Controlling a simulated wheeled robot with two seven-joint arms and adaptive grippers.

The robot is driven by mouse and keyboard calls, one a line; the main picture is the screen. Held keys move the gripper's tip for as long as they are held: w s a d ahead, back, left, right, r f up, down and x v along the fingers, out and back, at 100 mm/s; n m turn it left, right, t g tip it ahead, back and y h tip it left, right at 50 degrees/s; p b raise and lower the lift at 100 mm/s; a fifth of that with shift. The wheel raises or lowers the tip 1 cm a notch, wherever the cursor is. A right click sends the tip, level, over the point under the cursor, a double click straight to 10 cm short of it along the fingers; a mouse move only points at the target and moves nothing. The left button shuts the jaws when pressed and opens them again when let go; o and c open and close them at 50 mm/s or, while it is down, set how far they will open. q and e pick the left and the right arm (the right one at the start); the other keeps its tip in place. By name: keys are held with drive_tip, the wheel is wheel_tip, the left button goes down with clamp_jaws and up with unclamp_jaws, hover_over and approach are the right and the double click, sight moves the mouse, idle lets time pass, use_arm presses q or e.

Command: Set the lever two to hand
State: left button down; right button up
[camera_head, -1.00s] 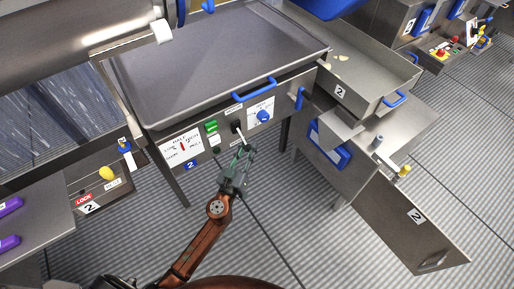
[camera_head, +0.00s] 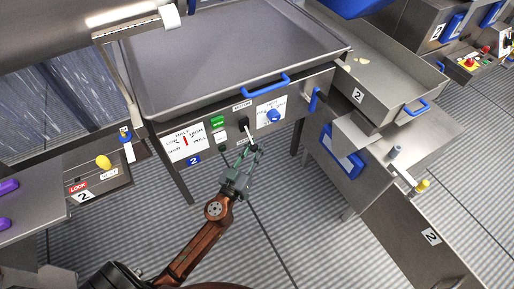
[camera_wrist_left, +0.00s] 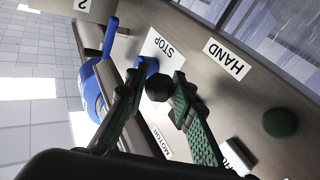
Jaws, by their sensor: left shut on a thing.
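The panel marked 2 (camera_head: 225,132) is on the front of the wide grey pan. My left gripper (camera_head: 252,151) reaches up to the panel from below. In the left wrist view my left gripper (camera_wrist_left: 157,80) has its green fingers on both sides of the lever's round black knob (camera_wrist_left: 158,88), shut on it. The HAND label (camera_wrist_left: 228,58) is at the upper right there, and the MOTOR label (camera_wrist_left: 161,142) is at the bottom. The fingers hide the lever's stem. My right gripper is not in view.
The blue knob (camera_head: 273,115) is close to the right of the lever, and a blue handle (camera_head: 265,86) is above the panel. A grey tray (camera_head: 385,110) and cabinet stand at the right. Floor below is clear.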

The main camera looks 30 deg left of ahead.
use_arm(q)
drive_tip(key=c, duration=1.6)
unclamp_jaws()
drive_tip(key=shift+r, duration=0.15)
